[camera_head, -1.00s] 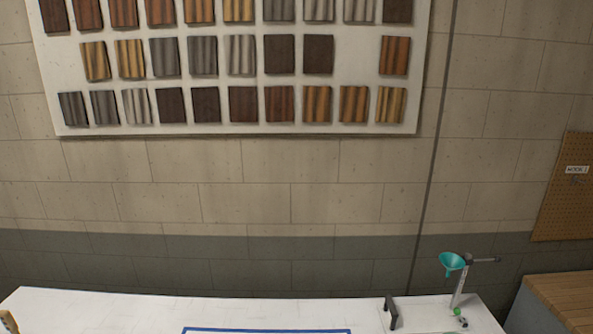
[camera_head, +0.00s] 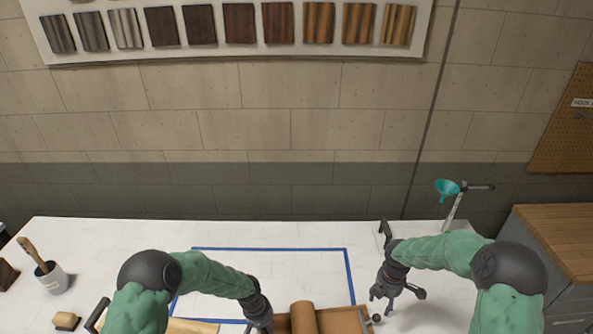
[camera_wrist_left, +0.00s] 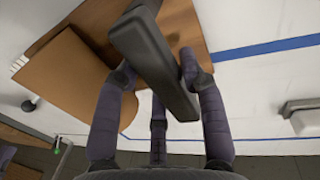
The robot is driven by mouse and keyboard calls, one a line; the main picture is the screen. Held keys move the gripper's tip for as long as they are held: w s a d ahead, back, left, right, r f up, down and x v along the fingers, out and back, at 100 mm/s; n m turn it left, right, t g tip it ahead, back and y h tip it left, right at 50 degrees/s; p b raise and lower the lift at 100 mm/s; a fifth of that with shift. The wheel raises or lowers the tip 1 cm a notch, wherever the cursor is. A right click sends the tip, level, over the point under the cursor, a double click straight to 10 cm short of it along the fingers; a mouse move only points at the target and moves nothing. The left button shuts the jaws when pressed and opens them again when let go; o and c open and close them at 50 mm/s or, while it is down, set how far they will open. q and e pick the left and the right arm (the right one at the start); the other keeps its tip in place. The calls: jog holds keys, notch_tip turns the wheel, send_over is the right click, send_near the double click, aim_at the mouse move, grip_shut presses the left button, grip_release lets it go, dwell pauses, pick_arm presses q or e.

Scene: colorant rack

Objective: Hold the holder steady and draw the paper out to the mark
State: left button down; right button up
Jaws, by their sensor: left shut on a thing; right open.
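The wooden holder (camera_head: 335,322) is at the bottom edge of the head view, partly cut off. A brown paper roll (camera_head: 303,316) lies in it; a curved brown sheet of paper (camera_wrist_left: 65,75) shows in the left wrist view, beside the wood of the holder (camera_wrist_left: 182,28). My left gripper (camera_head: 260,322) is at the holder's left end. In the left wrist view its fingers (camera_wrist_left: 160,92) are closed around a dark bar-shaped handle (camera_wrist_left: 150,55) over the holder. My right gripper (camera_head: 382,298) is open and empty, just right of the holder. The mark cannot be made out for certain.
A blue taped outline (camera_head: 270,249) lies on the white table (camera_head: 150,235). A brush cup (camera_head: 52,280) and a small block (camera_head: 67,320) are at left. A teal funnel (camera_head: 446,188) on a stand and a dark upright handle (camera_head: 385,232) are at back right.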

pick_arm(q)
jog(key=c, duration=0.7)
grip_release()
jog(key=shift+o, duration=0.2)
